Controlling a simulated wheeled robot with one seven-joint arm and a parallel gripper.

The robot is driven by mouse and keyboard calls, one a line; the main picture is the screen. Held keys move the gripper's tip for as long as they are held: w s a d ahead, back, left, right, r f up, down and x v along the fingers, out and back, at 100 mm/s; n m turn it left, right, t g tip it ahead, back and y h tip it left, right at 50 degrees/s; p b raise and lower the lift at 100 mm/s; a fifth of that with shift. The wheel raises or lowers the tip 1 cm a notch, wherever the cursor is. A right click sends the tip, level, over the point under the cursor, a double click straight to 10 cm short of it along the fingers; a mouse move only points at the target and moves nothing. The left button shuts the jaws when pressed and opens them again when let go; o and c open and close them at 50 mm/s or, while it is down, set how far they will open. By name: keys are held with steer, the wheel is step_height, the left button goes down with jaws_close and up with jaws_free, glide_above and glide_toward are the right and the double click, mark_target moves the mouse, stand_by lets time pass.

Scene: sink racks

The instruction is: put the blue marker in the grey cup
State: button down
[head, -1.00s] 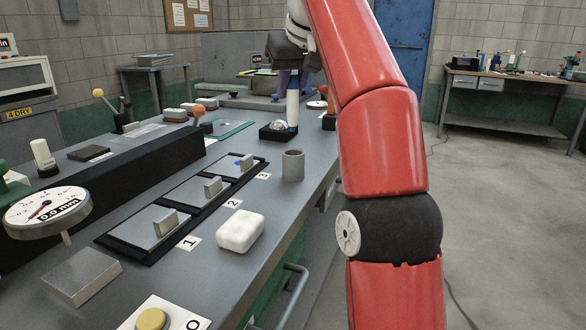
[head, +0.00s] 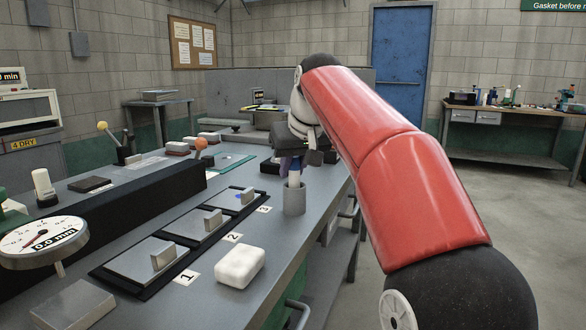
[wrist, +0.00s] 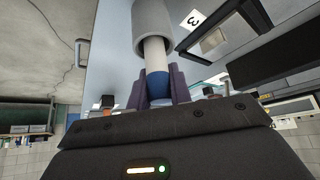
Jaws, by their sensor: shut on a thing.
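The blue marker has a white barrel and a blue band, and I see it in the wrist view (wrist: 156,80) and partly in the head view (head: 294,180). My gripper (wrist: 159,85) is shut on its blue part, with purple fingers on both sides; in the head view the gripper (head: 291,165) is just above the cup. The grey cup (head: 294,202) stands upright near the table's right edge. The marker is roughly upright, and its far end goes into the cup's mouth (wrist: 154,22). How deep it reaches is hidden by the cup wall.
A white block (head: 240,267) lies nearer on the table. A black rack (head: 130,283) with several metal plates runs left of the cup, beside numbered labels. A dark tray (head: 268,167) is partly hidden behind my gripper. The bench between cup and white block is clear.

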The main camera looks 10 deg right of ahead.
steer(key=shift+f, duration=0.2)
steer(key=c, duration=1.3)
jaws_free()
steer(key=shift+f+b, duration=0.15)
steer(key=shift+b, duration=0.4)
steer(key=v, duration=0.2)
steer(key=p+v, duration=0.1)
steer(key=v, duration=0.2)
steer(key=p+v, duration=0.1)
steer(key=v, duration=0.2)
steer(key=shift+w+a, duration=0.1)
steer(key=shift+a, duration=0.2)
